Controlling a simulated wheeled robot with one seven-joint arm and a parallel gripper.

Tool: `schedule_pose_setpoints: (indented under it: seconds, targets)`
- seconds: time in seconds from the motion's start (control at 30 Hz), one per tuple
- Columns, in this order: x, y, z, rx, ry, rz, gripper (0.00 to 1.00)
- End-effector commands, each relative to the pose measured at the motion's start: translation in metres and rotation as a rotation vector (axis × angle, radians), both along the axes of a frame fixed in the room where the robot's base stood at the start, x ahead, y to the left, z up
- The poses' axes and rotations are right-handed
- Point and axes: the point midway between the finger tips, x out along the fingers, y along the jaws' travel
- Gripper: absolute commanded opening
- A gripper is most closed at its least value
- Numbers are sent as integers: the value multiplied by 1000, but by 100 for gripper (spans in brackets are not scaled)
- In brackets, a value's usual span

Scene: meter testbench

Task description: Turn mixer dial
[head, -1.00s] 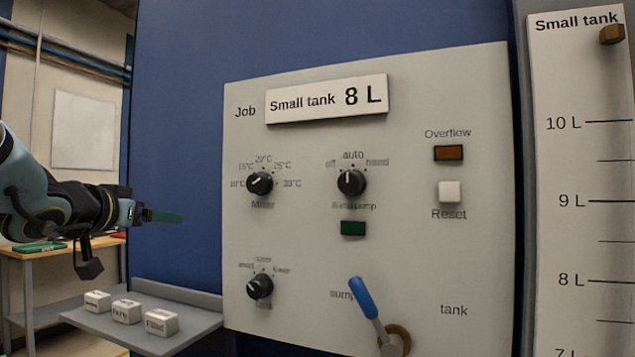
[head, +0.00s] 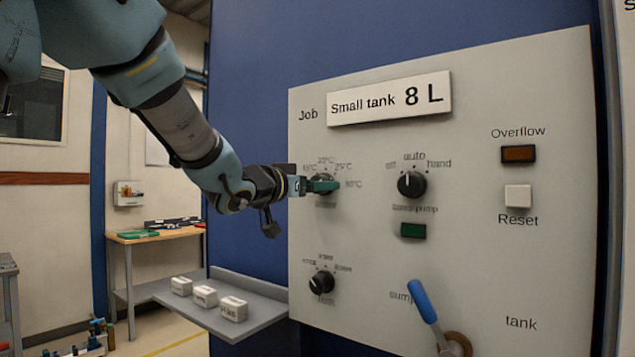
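The mixer dial (head: 324,178) is a black knob at the upper left of the grey panel, with temperature marks around it. My gripper (head: 326,187) is at the dial, coming from the left, with its green fingers over the knob. The fingers cover most of the knob and its pointer, so its setting is hidden. I cannot tell whether the fingers are closed on the knob or only beside it.
The panel (head: 470,270) also carries a pump dial (head: 411,185), a lower dial (head: 321,282), a white reset button (head: 518,196) and a blue-handled lever (head: 422,301). A grey shelf (head: 262,318) with 3 white labelled blocks juts out below my arm.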

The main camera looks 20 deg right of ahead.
Motion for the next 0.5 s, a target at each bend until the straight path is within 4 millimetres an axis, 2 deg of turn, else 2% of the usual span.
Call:
schedule_pose_setpoints:
  seconds: [0.1, 0.37, 0.5]
  targets:
    - [3, -6, -1, 1, 0, 0, 82]
    - [4, -7, 0, 0, 0, 1, 82]
    - [4, -7, -1, 0, 0, 1, 69]
